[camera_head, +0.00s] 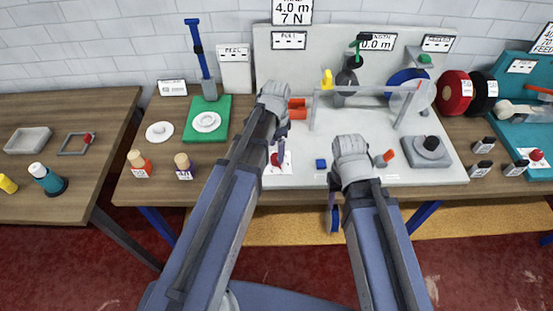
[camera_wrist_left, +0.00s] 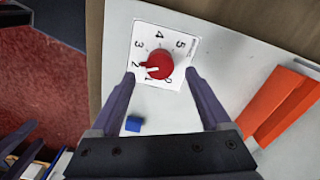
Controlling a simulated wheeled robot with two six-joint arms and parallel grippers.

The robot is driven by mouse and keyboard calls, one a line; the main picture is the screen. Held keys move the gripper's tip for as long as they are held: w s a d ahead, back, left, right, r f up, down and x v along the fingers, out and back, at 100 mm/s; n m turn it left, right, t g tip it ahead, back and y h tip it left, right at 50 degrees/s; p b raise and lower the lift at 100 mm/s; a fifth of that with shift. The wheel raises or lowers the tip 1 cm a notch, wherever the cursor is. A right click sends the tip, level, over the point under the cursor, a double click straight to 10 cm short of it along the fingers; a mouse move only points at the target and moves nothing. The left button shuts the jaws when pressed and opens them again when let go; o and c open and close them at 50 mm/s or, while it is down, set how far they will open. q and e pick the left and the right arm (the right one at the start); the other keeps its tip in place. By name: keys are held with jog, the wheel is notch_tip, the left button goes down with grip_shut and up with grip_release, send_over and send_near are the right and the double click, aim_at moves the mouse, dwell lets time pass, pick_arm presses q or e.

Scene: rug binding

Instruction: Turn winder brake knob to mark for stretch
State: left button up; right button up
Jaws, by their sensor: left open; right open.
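The pointer faces left in the left wrist view, close to the 2. In the head view the card (camera_head: 288,168) lies near the front edge of the white board, and my arm partly hides it. My left gripper (camera_wrist_left: 159,76) is open, one fingertip on each side of the knob, with gaps showing and the knob not gripped. My right gripper (camera_head: 334,212) hangs low at the table's front edge, open and holding nothing visible.
A small blue block (camera_head: 321,163) lies right of the dial card. An orange block (camera_wrist_left: 280,105) stands beside my left gripper. A clear guard (camera_head: 365,91) spans the board behind. A grey block with a dark round top (camera_head: 430,150) sits to the right.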

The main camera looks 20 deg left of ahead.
pick_arm(q)
notch_tip(320, 180, down, 4)
jog(key=b, duration=0.2)
jog(key=shift+r+b, duration=0.2)
jog(key=shift+b, duration=0.1)
pick_arm(e)
notch_tip(320, 180, down, 4)
jog(key=shift+r, duration=0.2)
pick_arm(q)
grip_shut()
